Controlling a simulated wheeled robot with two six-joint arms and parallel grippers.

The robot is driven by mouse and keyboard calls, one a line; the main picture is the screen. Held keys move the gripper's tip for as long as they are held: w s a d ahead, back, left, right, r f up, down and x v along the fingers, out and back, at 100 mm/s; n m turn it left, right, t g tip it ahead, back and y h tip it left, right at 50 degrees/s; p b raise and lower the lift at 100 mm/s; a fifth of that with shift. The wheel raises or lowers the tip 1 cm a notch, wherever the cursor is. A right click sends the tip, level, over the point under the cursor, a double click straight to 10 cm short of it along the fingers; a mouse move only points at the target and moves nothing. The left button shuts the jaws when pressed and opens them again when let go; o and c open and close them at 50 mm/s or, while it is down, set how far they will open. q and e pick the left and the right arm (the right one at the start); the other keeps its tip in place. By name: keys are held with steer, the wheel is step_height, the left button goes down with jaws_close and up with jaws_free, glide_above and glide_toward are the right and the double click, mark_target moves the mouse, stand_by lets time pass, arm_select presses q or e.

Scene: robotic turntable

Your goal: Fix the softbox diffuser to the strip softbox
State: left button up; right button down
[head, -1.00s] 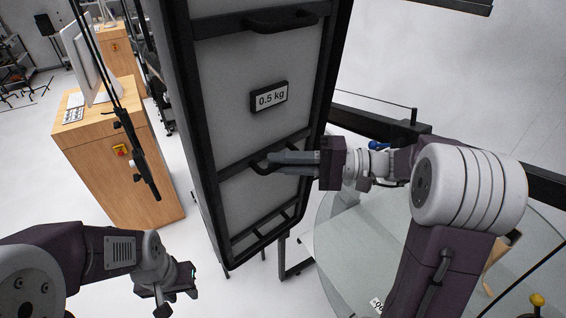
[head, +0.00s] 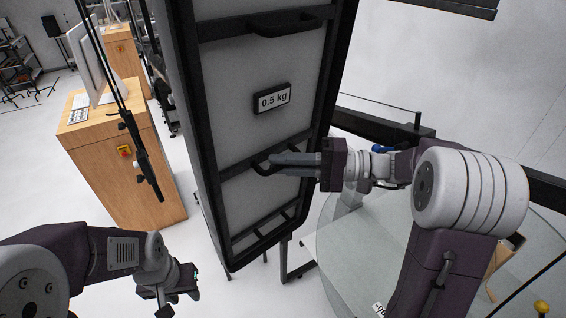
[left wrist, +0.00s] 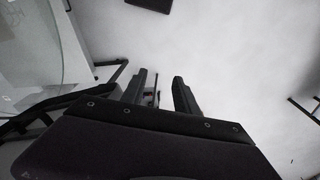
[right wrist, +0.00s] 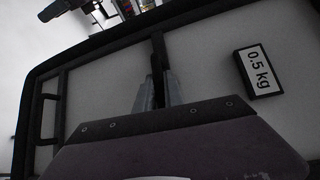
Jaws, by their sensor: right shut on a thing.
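The softbox diffuser (head: 230,130) is a tall grey panel with a black frame, black handles and a "0.5 kg" label; it stands tilted in the middle of the head view. It also fills much of the right wrist view (right wrist: 210,65). My right gripper (head: 270,163) is shut on the diffuser's lower handle (right wrist: 157,58). My left gripper (head: 178,300) is low at the left, apart from the diffuser; its two fingers are spread and empty in the left wrist view (left wrist: 163,85). I cannot make out the strip softbox for certain.
A round glass turntable (head: 350,240) lies at the lower right, with a black beam (head: 385,122) behind it. A wooden cabinet (head: 130,170) with a monitor stands at the left. Thin black stands hang between cabinet and diffuser. Floor at the lower left is clear.

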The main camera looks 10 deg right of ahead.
steer(key=c, duration=1.4)
jaws_free()
steer(key=shift+o, duration=0.2)
